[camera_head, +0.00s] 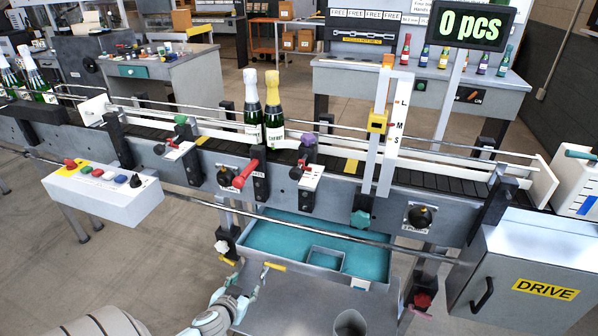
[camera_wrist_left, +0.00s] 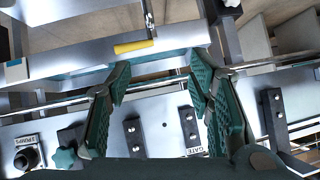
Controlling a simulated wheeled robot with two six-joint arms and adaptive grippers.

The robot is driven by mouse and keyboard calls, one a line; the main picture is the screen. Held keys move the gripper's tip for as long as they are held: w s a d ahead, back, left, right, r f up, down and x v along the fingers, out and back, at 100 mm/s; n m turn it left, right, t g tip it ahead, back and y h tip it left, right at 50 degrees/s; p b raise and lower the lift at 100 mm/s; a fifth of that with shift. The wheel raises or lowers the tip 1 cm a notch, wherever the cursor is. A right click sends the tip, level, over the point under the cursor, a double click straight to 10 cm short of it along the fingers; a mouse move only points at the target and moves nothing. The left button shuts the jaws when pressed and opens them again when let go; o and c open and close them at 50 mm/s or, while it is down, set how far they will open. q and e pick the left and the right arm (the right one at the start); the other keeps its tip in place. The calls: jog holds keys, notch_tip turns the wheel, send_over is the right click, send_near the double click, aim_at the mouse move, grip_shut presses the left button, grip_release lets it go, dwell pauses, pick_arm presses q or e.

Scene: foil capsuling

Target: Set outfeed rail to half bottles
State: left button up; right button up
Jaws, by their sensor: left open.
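An upright scale plate marked L, M, S (camera_head: 396,135) stands at the right part of the conveyor. A yellow block (camera_head: 377,122) sits on the post beside it. A teal star knob (camera_head: 360,219) is on the conveyor's front below the post; a teal knob also shows in the left wrist view (camera_wrist_left: 65,158). The right-hand guide rail (camera_head: 455,150) runs along the belt; its setting is unclear. My left gripper (camera_head: 246,272) is open and empty in front of the teal tray, below the conveyor front, apart from the knob. In the left wrist view its green-padded fingers (camera_wrist_left: 155,95) stand wide apart. My right gripper is out of view.
Two bottles (camera_head: 263,110) stand on the belt. The teal tray (camera_head: 375,265) hangs below the conveyor, with a long metal bar (camera_head: 330,233) crossing in front. A button box (camera_head: 100,190) is at left, the DRIVE cabinet (camera_head: 510,245) at right.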

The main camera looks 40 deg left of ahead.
pick_arm(q)
jog(key=w+d+r+t, duration=0.1)
jog(key=w+r+t, duration=0.3)
jog(key=r, duration=0.9)
jog(key=n+t, duration=0.2)
jog(key=t, duration=0.2)
send_near(294, 176)
jog(key=p+x, duration=0.2)
jog(key=x, duration=0.8)
jog(key=shift+w, duration=0.1)
jog(key=shift+w+a+h, duration=0.2)
jog(key=shift+w+h, duration=0.1)
jog(key=shift+w, duration=0.15)
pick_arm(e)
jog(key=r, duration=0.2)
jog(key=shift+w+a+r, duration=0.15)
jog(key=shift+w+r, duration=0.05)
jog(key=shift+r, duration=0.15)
pick_arm(q)
grip_shut()
